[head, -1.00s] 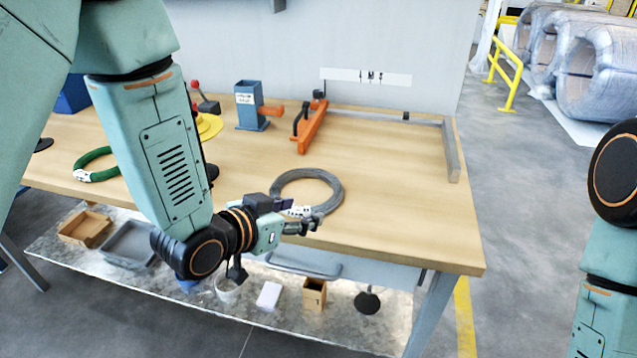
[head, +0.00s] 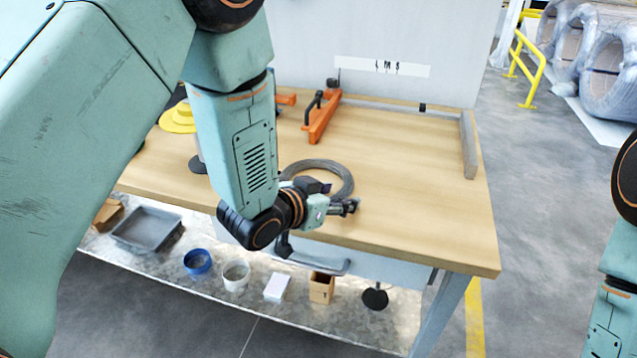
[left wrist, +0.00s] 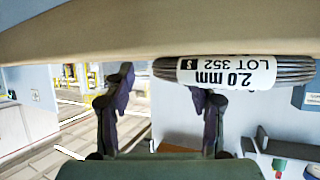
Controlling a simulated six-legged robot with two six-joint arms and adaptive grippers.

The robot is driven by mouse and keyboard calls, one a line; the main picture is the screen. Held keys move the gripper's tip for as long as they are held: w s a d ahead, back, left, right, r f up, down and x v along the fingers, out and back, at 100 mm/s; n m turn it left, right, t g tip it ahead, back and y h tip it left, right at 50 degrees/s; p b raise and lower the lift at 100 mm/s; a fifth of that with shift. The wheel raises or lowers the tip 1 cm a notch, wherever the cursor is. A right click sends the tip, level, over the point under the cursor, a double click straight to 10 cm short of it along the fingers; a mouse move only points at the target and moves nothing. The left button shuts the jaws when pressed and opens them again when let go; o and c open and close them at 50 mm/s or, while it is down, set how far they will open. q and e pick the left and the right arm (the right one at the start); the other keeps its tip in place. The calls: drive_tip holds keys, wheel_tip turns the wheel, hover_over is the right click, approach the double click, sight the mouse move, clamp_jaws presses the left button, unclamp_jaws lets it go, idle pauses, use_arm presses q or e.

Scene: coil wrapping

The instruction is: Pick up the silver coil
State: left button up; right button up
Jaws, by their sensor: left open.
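The silver coil (head: 322,164) lies flat on the wooden table. Its near side is partly hidden behind my left gripper (head: 348,207). In the left wrist view, which is upside down, the coil (left wrist: 297,70) shows edge-on with a white label reading 2.0 mm, LOT 352. My left gripper (left wrist: 165,100) is open there, with its two dark fingers spread and the coil close to the right-hand finger. The coil reaches past that finger to the right. I cannot tell whether they touch. My right gripper is out of view.
The table (head: 430,210) is clear right of the coil, up to a grey rail (head: 469,145). An orange tool (head: 320,118) stands behind the coil. A yellow-based item (head: 178,118) is at left. The lower shelf holds a grey tray (head: 147,229), cups and small boxes.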

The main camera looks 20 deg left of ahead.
use_arm(q)
drive_tip(key=shift+a, duration=0.25)
drive_tip(key=shift+w+a+f, duration=0.15)
drive_tip(key=shift+w+a, duration=0.05)
drive_tip(key=shift+c, duration=1)
drive_tip(key=shift+s+d, duration=0.1)
drive_tip(key=shift+d, duration=0.25)
drive_tip(key=c, duration=0.5)
drive_tip(key=shift+a, duration=0.25)
drive_tip(key=c, duration=0.4)
drive_tip(key=shift+d, duration=0.1)
clamp_jaws()
